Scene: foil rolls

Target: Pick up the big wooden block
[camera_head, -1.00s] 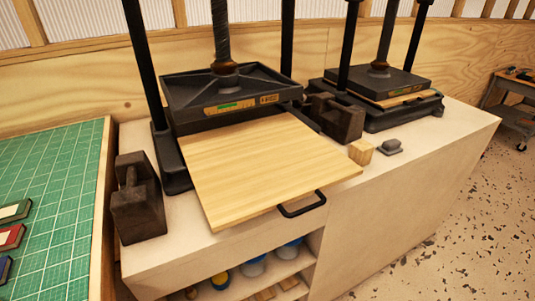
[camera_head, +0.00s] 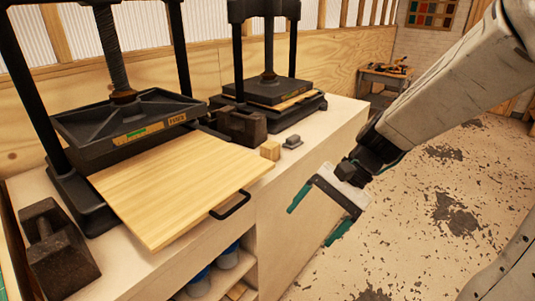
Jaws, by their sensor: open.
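A light wooden block (camera_head: 270,150), roughly a cube, stands on the white counter (camera_head: 318,160) near its front edge, just right of the wooden press board. No gripper touches it. My gripper (camera_head: 311,226) is open and empty. It hangs in front of the counter, to the right of and lower in the picture than the block, with clear space between them. Its two green-tipped fingers point down and left. Small wooden pieces (camera_head: 237,291) also show partly on the shelf under the counter.
A small grey piece (camera_head: 292,142) sits right beside the block. Dark weights (camera_head: 243,126) (camera_head: 58,250) and two black presses stand on the counter. Open floor lies to the right.

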